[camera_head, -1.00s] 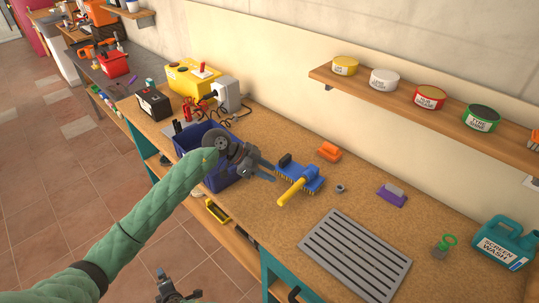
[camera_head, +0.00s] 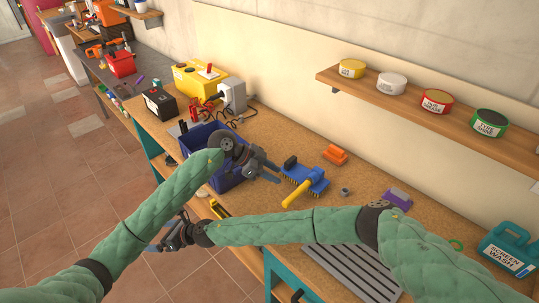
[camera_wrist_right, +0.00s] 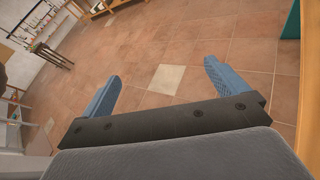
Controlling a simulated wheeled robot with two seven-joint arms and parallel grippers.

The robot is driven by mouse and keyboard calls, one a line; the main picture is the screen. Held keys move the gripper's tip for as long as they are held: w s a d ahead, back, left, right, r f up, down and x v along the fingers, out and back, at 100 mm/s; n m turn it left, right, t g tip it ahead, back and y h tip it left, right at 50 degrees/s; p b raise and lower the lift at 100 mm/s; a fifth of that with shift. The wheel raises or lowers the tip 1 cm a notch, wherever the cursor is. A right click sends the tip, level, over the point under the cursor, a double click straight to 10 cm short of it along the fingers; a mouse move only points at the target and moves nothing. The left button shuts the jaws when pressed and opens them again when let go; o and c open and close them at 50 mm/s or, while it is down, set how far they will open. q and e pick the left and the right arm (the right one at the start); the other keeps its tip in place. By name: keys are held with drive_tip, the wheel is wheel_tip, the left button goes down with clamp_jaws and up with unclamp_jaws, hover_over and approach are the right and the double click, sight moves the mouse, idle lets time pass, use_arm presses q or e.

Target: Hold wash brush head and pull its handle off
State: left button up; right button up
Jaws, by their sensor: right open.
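The wash brush lies on the workbench in the head view. Its blue head (camera_head: 314,174) has yellowish bristles along the edge, and its yellow handle (camera_head: 297,196) points toward the bench's front. My left gripper (camera_head: 277,172) is just left of the brush head, over the bench, with its dark fingers apart and nothing between them. My right gripper (camera_head: 152,247) is low in front of the bench, over the floor, far from the brush. In the right wrist view its blue fingers (camera_wrist_right: 162,85) are wide apart and empty, with floor tiles behind.
A blue bin (camera_head: 196,140) stands left of the brush, partly behind my left arm. An orange block (camera_head: 335,154), a small grey nut (camera_head: 345,192) and a purple item (camera_head: 398,198) lie nearby. My right arm covers part of the grey grate (camera_head: 350,270). A shelf of tins (camera_head: 430,110) runs above.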

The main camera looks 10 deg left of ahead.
drive_tip(key=s+d+n+g+h, duration=0.5)
drive_tip(key=d+n+g, duration=0.1)
drive_tip(key=d+n, duration=0.65)
drive_tip(key=s+d+r+n+g+h, duration=0.2)
drive_tip(key=s+r, duration=0.1)
drive_tip(key=r, duration=0.6)
drive_tip(key=s+d+r+n+g+h, duration=0.2)
drive_tip(key=s+r+g+h, duration=0.1)
drive_tip(key=r, duration=0.6)
drive_tip(key=s+d+r+n+g+h, duration=0.2)
drive_tip(key=r+n, duration=0.1)
drive_tip(key=r, duration=0.6)
drive_tip(key=w+d+r+m+t+y, duration=0.25)
drive_tip(key=w+r+m, duration=0.2)
drive_tip(key=w, duration=0.65)
drive_tip(key=w+d+r+m+t+y, duration=0.1)
drive_tip(key=w+d+r+m+t, duration=0.25)
drive_tip(key=w, duration=0.75)
drive_tip(key=w+d+r+m+t+y, duration=0.15)
drive_tip(key=w+r+m, duration=0.35)
drive_tip(key=w, duration=0.7)
drive_tip(key=m+t+h, duration=0.6)
drive_tip(key=m+h, duration=0.1)
drive_tip(key=m, duration=0.3)
hover_over(304, 175)
drive_tip(key=f, duration=2.5)
drive_tip(key=shift+w+f, duration=0.1)
drive_tip(key=shift+w, duration=0.1)
drive_tip(key=shift+f, duration=4.2)
drive_tip(key=c, duration=1.2)
